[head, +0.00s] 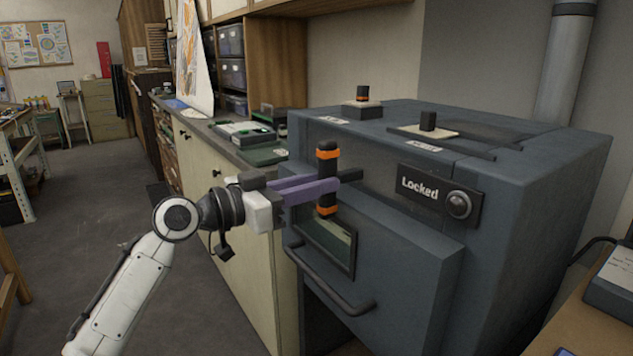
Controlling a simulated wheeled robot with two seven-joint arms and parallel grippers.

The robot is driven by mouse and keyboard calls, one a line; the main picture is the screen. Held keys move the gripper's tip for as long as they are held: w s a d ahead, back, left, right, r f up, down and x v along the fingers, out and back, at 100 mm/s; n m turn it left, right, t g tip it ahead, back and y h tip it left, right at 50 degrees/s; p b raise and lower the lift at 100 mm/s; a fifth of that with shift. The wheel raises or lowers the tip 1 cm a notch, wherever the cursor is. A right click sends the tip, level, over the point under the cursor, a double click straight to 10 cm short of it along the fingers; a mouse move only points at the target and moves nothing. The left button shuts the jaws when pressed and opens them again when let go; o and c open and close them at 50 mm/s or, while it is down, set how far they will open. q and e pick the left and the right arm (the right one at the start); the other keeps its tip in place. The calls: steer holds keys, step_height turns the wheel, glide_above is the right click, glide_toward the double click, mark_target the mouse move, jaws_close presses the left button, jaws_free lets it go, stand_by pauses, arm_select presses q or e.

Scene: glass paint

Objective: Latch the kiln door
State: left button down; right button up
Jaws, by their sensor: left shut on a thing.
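The kiln (545,185) is a large dark grey box on the right. Its door (400,262) faces me, with a small window (326,242) and a curved bar handle (335,295) low on it. I cannot tell whether the door sits fully flush. An upright black latch handle with orange bands (327,152) stands at the door's upper left. My left gripper (325,187), with purple fingers, is shut on its middle, hiding that part. A plate reading "Locked" (420,187) with a round knob (458,205) is on the kiln front. My right gripper is out of view.
Two small black-topped pieces (361,100) (428,122) stand on the kiln top. A counter (215,135) with drawers runs along the wall behind my left arm. A wooden table (590,310) is at the lower right. The floor at left (90,210) is clear.

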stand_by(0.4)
arm_select(q)
steer(key=c, duration=1.6)
jaws_free()
steer(key=shift+s+a, duration=0.1)
steer(key=shift+a, duration=0.05)
steer(key=b+v, duration=0.1)
steer(key=v, duration=0.9)
steer(key=shift+s+b, duration=0.1)
steer(key=shift+b, duration=0.25)
